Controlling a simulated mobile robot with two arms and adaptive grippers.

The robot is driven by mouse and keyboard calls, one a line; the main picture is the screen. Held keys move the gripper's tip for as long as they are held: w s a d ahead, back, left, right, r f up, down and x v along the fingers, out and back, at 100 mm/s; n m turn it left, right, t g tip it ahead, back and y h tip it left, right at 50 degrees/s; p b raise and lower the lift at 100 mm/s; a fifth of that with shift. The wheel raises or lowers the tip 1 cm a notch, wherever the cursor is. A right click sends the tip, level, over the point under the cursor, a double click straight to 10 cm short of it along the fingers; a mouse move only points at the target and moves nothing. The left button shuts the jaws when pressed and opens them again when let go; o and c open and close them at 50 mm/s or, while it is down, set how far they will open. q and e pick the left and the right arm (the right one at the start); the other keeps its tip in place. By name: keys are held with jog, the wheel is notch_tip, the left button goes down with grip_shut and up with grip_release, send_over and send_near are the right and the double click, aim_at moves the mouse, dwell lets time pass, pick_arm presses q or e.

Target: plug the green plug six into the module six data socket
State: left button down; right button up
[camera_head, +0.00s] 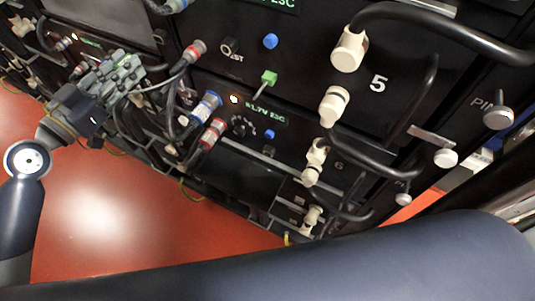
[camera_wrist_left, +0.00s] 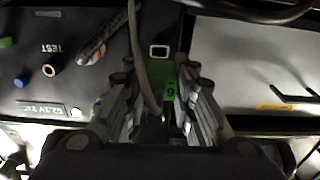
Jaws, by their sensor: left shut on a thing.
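My left gripper (camera_head: 128,70) is at the left of the head view, close to the rack front. In the left wrist view its two fingers (camera_wrist_left: 164,84) are shut on a green plug (camera_wrist_left: 170,88) with a dark digit that reads like a 6 or 9. A grey cable runs up past the plug. A pale-rimmed rectangular socket (camera_wrist_left: 159,52) is on the panel just beyond the fingertips; the plug appears apart from it, though the gap is hard to judge. In the head view the fingers hide the held plug. My right gripper is not in view.
Red and blue cable connectors (camera_head: 206,107) and hanging cables crowd the rack near my left gripper. The red floor (camera_head: 110,210) below is clear.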

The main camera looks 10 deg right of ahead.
pick_arm(q)
jog(key=shift+s+a, duration=0.25)
jog(key=shift+s, duration=0.15)
